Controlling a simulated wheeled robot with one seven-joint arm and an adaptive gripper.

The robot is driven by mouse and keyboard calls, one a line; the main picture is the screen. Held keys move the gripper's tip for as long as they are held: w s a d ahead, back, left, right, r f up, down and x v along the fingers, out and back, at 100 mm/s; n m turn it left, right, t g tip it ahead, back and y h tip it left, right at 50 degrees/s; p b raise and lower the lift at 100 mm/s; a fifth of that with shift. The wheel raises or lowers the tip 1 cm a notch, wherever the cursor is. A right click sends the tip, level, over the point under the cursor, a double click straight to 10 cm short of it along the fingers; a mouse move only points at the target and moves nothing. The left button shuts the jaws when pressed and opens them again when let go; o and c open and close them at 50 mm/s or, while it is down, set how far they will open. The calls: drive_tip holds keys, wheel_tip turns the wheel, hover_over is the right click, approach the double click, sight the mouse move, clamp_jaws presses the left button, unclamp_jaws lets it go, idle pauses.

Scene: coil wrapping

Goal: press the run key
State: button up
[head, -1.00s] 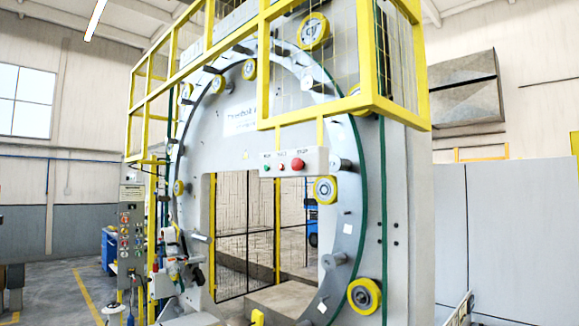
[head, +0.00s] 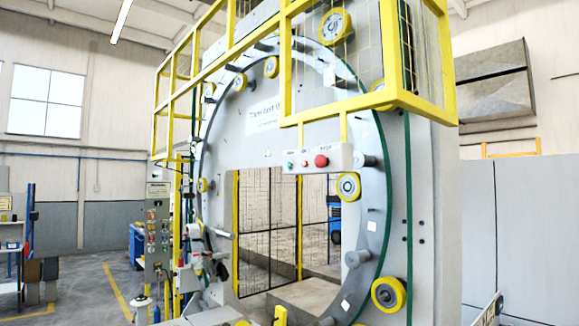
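A small pale key box (head: 318,159) hangs under the yellow cage on the front of the large grey ring-shaped wrapping machine (head: 262,121). It carries a green key (head: 291,164) at its left, a small red key (head: 305,164) beside it, and a large red button (head: 321,161) towards the middle. The labels above them are too small to read surely. A second grey control panel (head: 158,232) with several coloured buttons stands at the machine's left. My gripper is not in view.
Yellow cage bars (head: 366,103) jut out above the key box. Yellow rollers (head: 388,294) sit around the ring. Grey partition panels (head: 480,235) stand at the right. Shelving (head: 14,248) is at the far left. Open floor with yellow lines (head: 117,290) lies at the left.

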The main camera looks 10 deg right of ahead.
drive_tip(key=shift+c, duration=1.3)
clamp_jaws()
